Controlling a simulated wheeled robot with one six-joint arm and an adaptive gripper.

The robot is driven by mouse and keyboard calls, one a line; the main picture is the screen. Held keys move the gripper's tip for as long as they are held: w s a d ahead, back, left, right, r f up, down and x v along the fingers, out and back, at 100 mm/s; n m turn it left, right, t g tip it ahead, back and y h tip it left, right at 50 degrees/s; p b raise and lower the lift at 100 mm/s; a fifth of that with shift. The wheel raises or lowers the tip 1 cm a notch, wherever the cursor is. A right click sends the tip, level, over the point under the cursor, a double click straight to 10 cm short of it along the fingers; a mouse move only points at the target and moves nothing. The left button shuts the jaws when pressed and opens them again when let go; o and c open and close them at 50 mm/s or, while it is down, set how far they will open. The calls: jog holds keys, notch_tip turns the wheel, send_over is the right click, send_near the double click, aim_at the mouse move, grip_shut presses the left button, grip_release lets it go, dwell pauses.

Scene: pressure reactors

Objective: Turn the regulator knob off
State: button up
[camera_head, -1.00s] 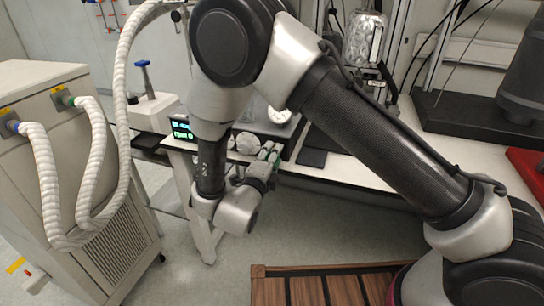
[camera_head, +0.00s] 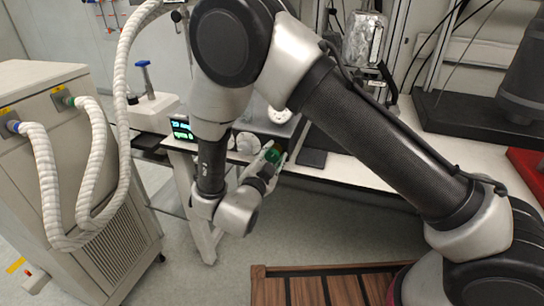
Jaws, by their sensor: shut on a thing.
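My gripper (camera_head: 274,156) is at the front of a grey bench device with a lit display (camera_head: 183,130). Its fingers are small and partly blurred in the view, with a green part showing at the tip. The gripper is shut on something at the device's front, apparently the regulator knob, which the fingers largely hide. A round pale knob-like part (camera_head: 247,142) shows on the same front, just left of the gripper and apart from it. My arm covers part of the device between the display and that round part.
A white dial-like disc (camera_head: 280,115) lies on top of the device. A dark flat pad (camera_head: 312,158) lies on the white bench (camera_head: 350,175) to the right. A cabinet with hoses (camera_head: 75,180) stands left. A wooden slatted platform (camera_head: 330,285) is at the bottom.

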jog(key=n, duration=0.5)
jog(key=shift+n, duration=0.3)
jog(key=n, duration=1.2)
jog(key=shift+n, duration=0.3)
jog(key=n, duration=0.5)
jog(key=shift+n, duration=0.4)
jog(key=o, duration=0.8)
jog(key=shift+s+a, duration=0.1)
